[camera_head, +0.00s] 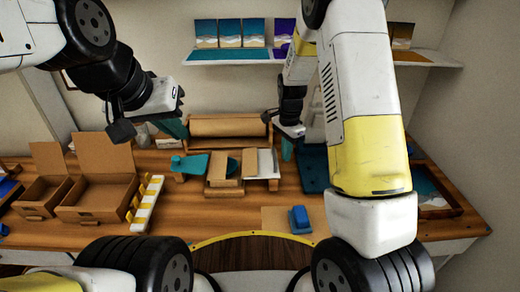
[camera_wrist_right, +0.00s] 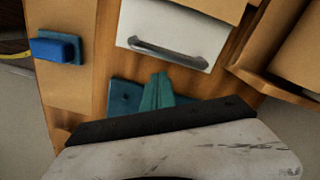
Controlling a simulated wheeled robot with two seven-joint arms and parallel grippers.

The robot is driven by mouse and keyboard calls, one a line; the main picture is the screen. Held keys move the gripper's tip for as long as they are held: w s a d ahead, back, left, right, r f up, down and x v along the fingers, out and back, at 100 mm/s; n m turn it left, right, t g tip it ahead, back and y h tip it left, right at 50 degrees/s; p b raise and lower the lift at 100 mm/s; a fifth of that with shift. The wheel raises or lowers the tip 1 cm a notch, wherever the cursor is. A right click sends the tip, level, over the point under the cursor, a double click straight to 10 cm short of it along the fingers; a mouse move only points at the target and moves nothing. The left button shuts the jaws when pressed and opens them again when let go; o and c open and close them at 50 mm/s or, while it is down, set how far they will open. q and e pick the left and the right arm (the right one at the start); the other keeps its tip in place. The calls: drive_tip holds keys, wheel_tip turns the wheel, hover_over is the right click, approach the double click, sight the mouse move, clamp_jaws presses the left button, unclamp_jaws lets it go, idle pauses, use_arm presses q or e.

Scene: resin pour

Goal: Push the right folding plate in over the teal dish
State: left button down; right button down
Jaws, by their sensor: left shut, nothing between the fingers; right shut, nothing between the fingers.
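In the head view, a teal dish (camera_head: 232,168) shows partly between two tan panels, a left one (camera_head: 217,164) and a right one (camera_head: 249,162). A white plate with a grey handle (camera_head: 266,162), seemingly the right folding plate, lies to the right of these. It also shows in the right wrist view (camera_wrist_right: 175,30), drawn out and apart from the dish. My right gripper (camera_head: 287,148) is shut and empty just right of the white plate; its teal fingers (camera_wrist_right: 157,92) are near the handle, with a gap visible. My left gripper (camera_head: 172,128) is shut and empty above the left side.
A teal tray (camera_head: 313,168) lies right of the fixture. A blue block (camera_head: 299,219) sits on a tan sheet in front. Cardboard boxes (camera_head: 97,195) and a yellow-and-white rack (camera_head: 146,203) stand left. A tan trough (camera_head: 228,128) is behind.

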drive_tip(key=shift+a, duration=4.6)
drive_tip(key=shift+d, duration=4.55)
wheel_tip(320, 180, up, 10)
